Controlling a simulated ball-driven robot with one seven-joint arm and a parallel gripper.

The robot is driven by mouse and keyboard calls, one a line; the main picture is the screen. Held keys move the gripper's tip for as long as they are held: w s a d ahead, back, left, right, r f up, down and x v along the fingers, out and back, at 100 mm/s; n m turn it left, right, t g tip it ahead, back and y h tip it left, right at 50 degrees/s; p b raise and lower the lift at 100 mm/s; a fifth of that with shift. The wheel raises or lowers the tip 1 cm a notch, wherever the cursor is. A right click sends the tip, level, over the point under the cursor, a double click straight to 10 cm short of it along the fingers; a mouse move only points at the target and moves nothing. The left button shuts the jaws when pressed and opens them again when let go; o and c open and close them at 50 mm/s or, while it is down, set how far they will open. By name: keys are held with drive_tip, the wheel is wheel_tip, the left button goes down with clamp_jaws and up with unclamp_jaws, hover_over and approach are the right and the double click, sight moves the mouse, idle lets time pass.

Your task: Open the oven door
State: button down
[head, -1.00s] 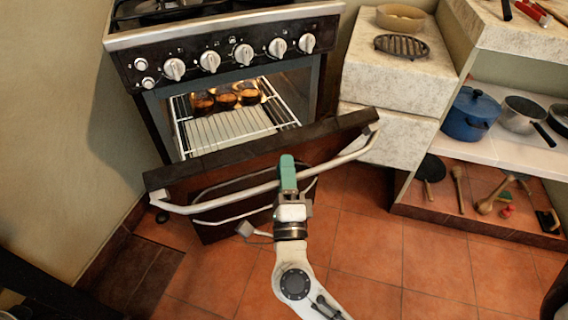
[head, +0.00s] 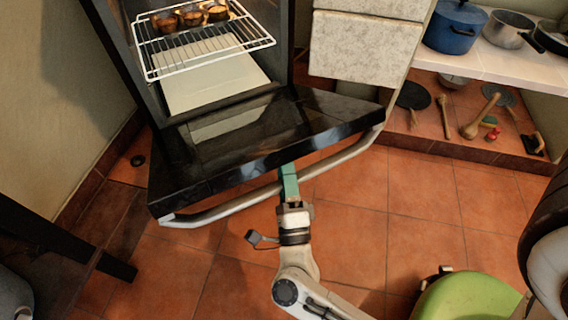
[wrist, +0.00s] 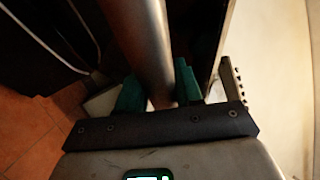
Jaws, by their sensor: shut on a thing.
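The oven door (head: 250,150) is dark and hangs far down, tilted close to level, with the oven cavity open behind it. A curved silver handle (head: 230,207) runs along its outer edge. My gripper (head: 289,180) has green fingers and is at the middle of the handle. In the wrist view, the handle bar (wrist: 150,50) passes between the two green fingers of my gripper (wrist: 160,95), which are shut on it. The fingertips are partly hidden by the bar and door edge.
A wire rack (head: 205,50) with several browned items stands inside the oven. A shelf with a blue pot (head: 455,28) is at the right. A green seat (head: 465,300) is at the lower right. A dark table leg (head: 115,265) is at the left. Tiled floor lies between.

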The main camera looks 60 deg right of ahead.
wheel_tip(320, 180, down, 16)
drive_tip(key=s+a+m+h+b, duration=0.1)
drive_tip(key=s+h, duration=0.1)
drive_tip(key=shift+s+a+f+m+t+h, duration=0.2)
drive_tip(key=shift+s+a+m+t+h, duration=0.1)
drive_tip(key=shift+m+t+h, duration=0.1)
drive_tip(key=c, duration=1)
unclamp_jaws()
drive_tip(key=shift+a, duration=0.1)
drive_tip(key=shift+o, duration=0.6)
drive_tip(key=shift+w, duration=0.1)
